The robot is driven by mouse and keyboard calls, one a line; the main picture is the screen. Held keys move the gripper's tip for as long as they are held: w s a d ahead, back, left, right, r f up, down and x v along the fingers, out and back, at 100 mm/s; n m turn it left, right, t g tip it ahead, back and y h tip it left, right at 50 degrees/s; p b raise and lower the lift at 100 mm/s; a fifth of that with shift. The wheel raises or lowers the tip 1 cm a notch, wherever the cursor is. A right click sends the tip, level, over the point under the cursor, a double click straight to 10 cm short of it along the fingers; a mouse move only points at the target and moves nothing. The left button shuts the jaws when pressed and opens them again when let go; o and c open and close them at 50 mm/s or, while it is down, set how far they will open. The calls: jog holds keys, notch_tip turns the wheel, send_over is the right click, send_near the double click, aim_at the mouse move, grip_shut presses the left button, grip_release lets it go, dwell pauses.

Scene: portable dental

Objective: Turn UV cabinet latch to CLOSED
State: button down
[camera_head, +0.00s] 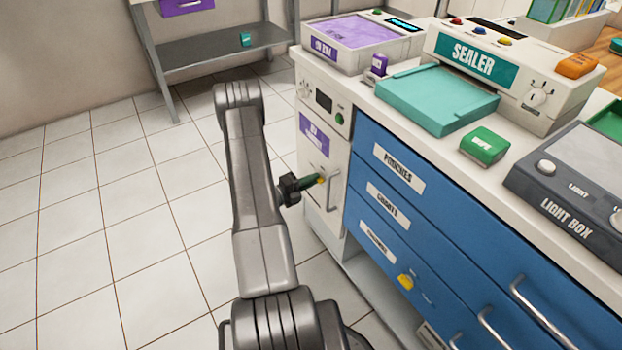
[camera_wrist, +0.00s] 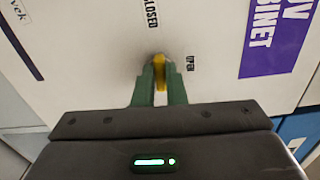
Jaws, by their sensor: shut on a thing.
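The UV cabinet (camera_head: 337,158) is a white unit left of the blue drawers, with a purple label and a vertical bar handle. Its small yellow latch (camera_wrist: 160,62) shows in the wrist view, between the green fingers of my gripper (camera_wrist: 160,82), which is shut on it. In the head view my gripper (camera_head: 309,183) is at the cabinet front, left of the bar handle. In the wrist view the printed word CLOSED (camera_wrist: 151,13) lies above the latch and OPEN (camera_wrist: 190,64) lies to its right. The fingers partly hide the latch, and I cannot tell its exact angle.
The bar handle (camera_head: 330,192) stands out close beside my fingers. Blue drawers (camera_head: 414,215) are to the right, below a counter with a sealer (camera_head: 473,62) and a light box (camera_head: 565,203). The tiled floor (camera_head: 130,230) to the left is clear.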

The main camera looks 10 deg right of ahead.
jog(key=shift+n, duration=0.5)
jog(key=c, duration=1.5)
grip_release()
jog(key=shift+a, duration=0.15)
jog(key=p+v, duration=0.2)
jog(key=v, duration=1.1)
jog(key=shift+s+a, duration=0.15)
jog(key=shift+a, duration=0.1)
jog(key=b+x, duration=0.1)
jog(key=x, duration=1.3)
jog(key=shift+b, duration=0.4)
